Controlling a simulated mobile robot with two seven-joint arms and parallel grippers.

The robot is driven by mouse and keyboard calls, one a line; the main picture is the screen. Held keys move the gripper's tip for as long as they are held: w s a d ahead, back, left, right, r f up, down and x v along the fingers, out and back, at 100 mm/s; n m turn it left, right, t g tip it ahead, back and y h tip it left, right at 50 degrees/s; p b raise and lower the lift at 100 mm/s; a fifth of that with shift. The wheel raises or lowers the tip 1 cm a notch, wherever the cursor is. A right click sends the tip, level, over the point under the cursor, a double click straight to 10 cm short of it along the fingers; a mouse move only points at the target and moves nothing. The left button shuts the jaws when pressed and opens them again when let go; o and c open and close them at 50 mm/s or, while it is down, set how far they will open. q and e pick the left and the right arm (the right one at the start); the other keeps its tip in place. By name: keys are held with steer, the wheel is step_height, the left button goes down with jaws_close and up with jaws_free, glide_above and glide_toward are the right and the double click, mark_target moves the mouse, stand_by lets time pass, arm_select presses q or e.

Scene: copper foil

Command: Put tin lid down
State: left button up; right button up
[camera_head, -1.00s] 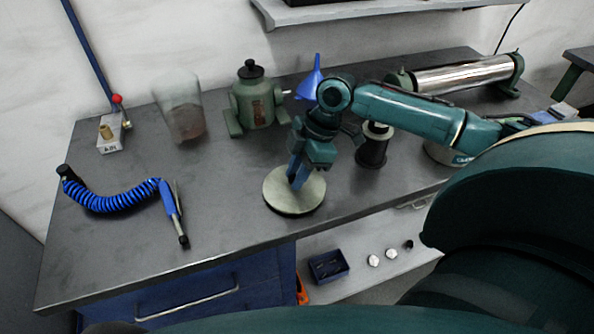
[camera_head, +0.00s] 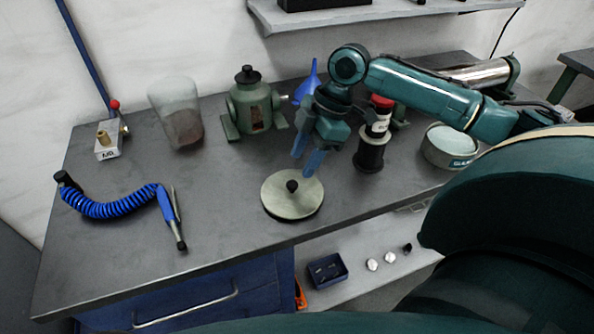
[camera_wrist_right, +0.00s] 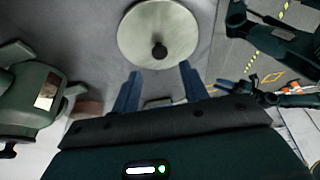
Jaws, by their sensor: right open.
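The tin lid (camera_head: 292,203) is a pale round disc with a dark knob (camera_head: 292,186) in its middle. It lies flat on the grey workbench near the front edge. My right gripper (camera_head: 305,166) is open and empty, above and just behind the lid, apart from the knob. In the right wrist view the lid (camera_wrist_right: 158,45) lies beyond the two blue fingertips (camera_wrist_right: 158,75), with nothing between them. An open round tin (camera_head: 449,146) with pale contents stands at the right of the bench.
A black spool-like stand with a red-topped bottle (camera_head: 377,125) is close right of my gripper. A blue coiled air hose (camera_head: 110,206) lies left. The bench between hose and lid is clear.

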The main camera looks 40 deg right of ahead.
steer(key=v, duration=0.6)
steer(key=shift+s+f, duration=0.1)
stand_by(0.4)
